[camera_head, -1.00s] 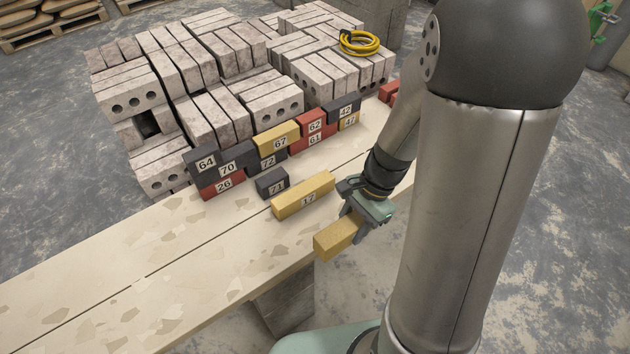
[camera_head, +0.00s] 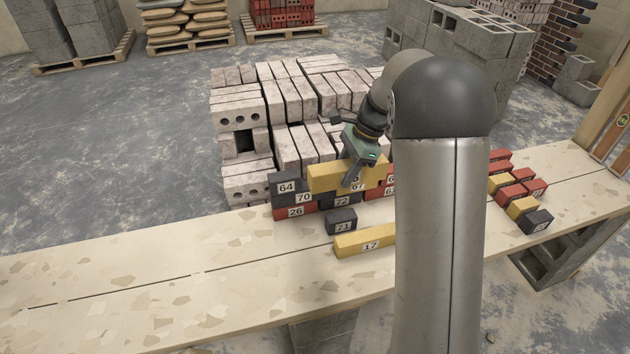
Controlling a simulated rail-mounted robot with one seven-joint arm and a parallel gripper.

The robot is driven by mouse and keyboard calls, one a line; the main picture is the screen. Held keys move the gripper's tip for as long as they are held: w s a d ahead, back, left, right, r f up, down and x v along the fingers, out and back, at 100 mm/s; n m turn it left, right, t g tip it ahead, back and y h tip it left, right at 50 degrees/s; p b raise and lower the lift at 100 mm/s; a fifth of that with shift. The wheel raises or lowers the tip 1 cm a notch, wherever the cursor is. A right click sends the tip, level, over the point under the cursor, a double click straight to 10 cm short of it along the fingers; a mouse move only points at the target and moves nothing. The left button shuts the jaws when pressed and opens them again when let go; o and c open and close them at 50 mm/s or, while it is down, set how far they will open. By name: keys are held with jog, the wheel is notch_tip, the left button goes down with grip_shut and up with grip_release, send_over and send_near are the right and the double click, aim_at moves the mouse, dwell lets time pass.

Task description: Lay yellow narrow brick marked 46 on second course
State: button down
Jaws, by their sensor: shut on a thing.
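My gripper (camera_head: 352,178) is shut on a yellow brick (camera_head: 325,179), whose number is mostly hidden by a finger. The wall's lower part shows red brick 26 (camera_head: 296,212), dark brick 70 (camera_head: 304,199) and dark brick 72 (camera_head: 342,202). My arm hides the wall's right end.
Dark brick 71 (camera_head: 341,220) and yellow brick 17 (camera_head: 364,242) lie on the plank table (camera_head: 180,272) in front of the wall. A pale brick stack (camera_head: 240,150) rises behind. Several loose bricks (camera_head: 515,190) lie at right. The table's left is clear.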

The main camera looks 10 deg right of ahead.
jog(key=w+f, duration=0.3)
jog(key=w, duration=0.1)
jog(key=w+f+p, duration=0.1)
jog(key=w+f, duration=0.1)
jog(key=w, duration=0.3)
jog(key=w+f+p, duration=0.1)
jog(key=w+f, duration=0.2)
jog(key=w, duration=0.2)
jog(key=shift+a+f, duration=0.2)
jog(key=shift+f, duration=0.1)
jog(key=shift+w+f, duration=0.2)
jog(key=shift+f, duration=0.15)
jog(key=shift+f+p, duration=0.3)
jog(key=shift+f, duration=1.3)
jog(key=shift+f, duration=0.1)
jog(key=c, duration=0.8)
grip_release()
jog(key=shift+f, duration=0.1)
jog(key=shift+c, duration=0.2)
